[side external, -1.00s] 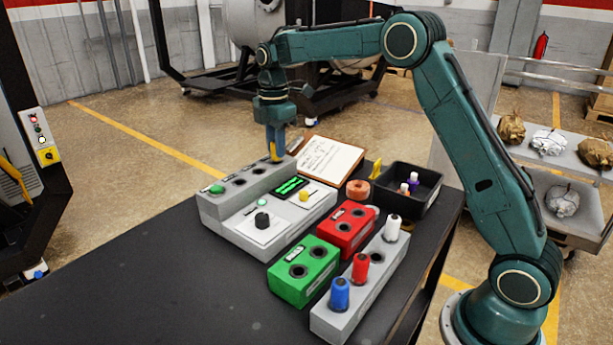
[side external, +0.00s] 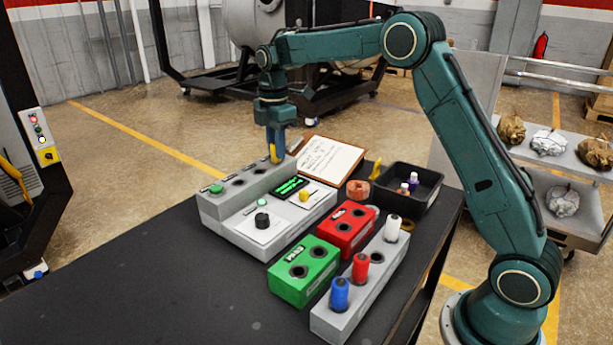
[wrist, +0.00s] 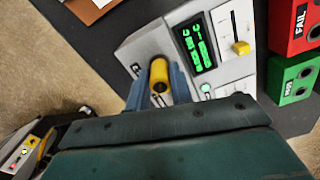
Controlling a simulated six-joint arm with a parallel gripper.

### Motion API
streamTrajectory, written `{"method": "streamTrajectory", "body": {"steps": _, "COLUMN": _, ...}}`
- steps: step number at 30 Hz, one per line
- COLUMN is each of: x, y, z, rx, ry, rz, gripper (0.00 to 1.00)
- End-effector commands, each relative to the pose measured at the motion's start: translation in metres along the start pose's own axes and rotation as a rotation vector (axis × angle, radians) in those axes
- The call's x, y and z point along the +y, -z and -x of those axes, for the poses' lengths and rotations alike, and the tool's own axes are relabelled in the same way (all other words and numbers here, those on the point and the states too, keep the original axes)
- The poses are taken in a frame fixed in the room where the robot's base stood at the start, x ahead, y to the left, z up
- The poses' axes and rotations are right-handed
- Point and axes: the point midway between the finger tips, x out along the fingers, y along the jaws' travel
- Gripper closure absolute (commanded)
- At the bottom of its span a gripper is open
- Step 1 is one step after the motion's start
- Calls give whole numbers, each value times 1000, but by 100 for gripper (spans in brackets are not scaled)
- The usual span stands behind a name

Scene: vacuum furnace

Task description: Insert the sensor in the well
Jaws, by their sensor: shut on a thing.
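My gripper (side external: 273,146) points down over the far end of the grey test unit (side external: 285,222). It is shut on a yellow sensor (side external: 275,155), a short cylinder that sits between the blue fingers. In the wrist view the yellow sensor (wrist: 158,72) shows between the fingertips (wrist: 159,92), beside the green display (wrist: 197,45). Dark round wells (side external: 260,168) run along the unit's raised back strip, and a green piece (side external: 216,188) sits at the strip's near end. The sensor is at the strip's far end. Its lower end is hidden, so I cannot tell how deep it is.
A clipboard (side external: 328,160) lies behind the unit. A red box (side external: 345,230), a green box (side external: 303,270) and a grey rack (side external: 370,290) with coloured cylinders stand to the right. A black bin (side external: 425,195) is farther back. The table's near left is clear.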

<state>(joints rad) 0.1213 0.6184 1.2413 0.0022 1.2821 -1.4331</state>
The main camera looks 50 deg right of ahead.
Motion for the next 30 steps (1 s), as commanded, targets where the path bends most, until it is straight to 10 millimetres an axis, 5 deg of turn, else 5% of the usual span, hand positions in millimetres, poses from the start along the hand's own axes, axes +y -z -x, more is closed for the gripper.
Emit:
{"method": "streamTrajectory", "body": {"steps": 8, "x": 0, "y": 0, "z": -2, "rx": 0, "ry": 0, "rz": 0, "gripper": 100}}
{"method": "streamTrajectory", "body": {"steps": 9, "x": 0, "y": 0, "z": -2, "rx": 0, "ry": 0, "rz": 0, "gripper": 74}}
{"method": "streamTrajectory", "body": {"steps": 12, "x": 0, "y": 0, "z": -2, "rx": 0, "ry": 0, "rz": 0, "gripper": 55}}
{"method": "streamTrajectory", "body": {"steps": 19, "x": 0, "y": 0, "z": -2, "rx": 0, "ry": 0, "rz": 0, "gripper": 51}}
{"method": "streamTrajectory", "body": {"steps": 22, "x": 0, "y": 0, "z": -2, "rx": 0, "ry": 0, "rz": 0, "gripper": 34}}
{"method": "streamTrajectory", "body": {"steps": 30, "x": 0, "y": 0, "z": -1, "rx": 0, "ry": 0, "rz": 0, "gripper": 34}}
